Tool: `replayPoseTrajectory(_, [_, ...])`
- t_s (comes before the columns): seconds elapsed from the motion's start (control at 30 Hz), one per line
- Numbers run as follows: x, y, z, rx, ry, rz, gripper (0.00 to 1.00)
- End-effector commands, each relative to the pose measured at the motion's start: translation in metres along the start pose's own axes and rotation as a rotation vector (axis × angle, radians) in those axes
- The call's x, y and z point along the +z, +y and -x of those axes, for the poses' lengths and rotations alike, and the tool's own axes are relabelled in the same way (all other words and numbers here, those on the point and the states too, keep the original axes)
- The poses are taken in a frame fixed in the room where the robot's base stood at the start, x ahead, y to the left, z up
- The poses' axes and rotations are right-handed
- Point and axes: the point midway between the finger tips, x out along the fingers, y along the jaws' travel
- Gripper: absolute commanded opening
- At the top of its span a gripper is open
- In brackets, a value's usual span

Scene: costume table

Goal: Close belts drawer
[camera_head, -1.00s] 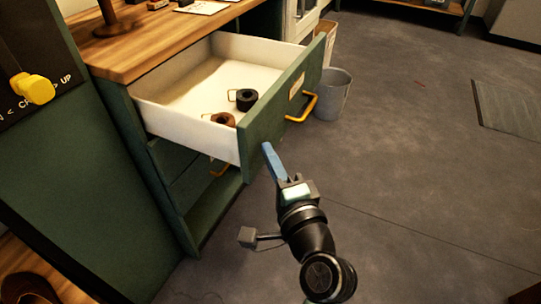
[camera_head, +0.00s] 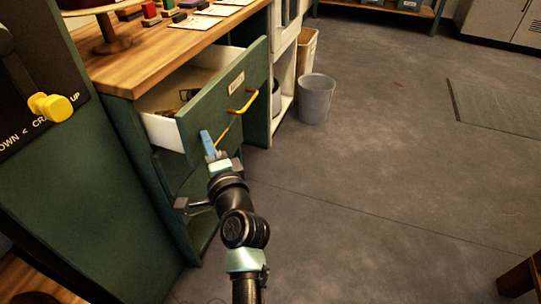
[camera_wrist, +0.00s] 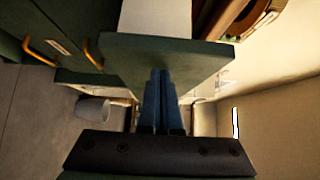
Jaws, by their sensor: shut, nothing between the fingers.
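The belts drawer has a green front (camera_head: 228,100) with a small label and a yellow handle (camera_head: 243,103). It is partly open, and its white side wall (camera_head: 163,130) shows. Dark items inside it are mostly hidden behind the front. My gripper (camera_head: 207,142) is shut and empty, with its blue fingers at the lower left part of the drawer front. In the wrist view the shut fingers (camera_wrist: 160,75) lie against or just before the green front (camera_wrist: 120,58); I cannot tell whether they touch.
The wooden tabletop (camera_head: 150,65) above holds a stand and small coloured items. A grey bin (camera_head: 316,98) stands right of the cabinet. A panel with a yellow knob (camera_head: 52,107) is at left.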

Motion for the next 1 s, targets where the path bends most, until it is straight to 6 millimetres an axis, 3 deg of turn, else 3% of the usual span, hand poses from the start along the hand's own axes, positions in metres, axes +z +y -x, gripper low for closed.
replayPoseTrajectory(0.2, [0.041,-0.003,-0.04,0.0,-0.002,0.001,0.0])
replayPoseTrajectory(0.43, [0.068,-0.002,-0.069,-0.001,0.0,0.001,0.0])
replayPoseTrajectory(0.7, [0.082,0.0,-0.084,-0.001,0.002,0.0,0.0])
replayPoseTrajectory(1.0, [0.087,-0.002,-0.086,-0.003,-0.002,0.001,0.0])
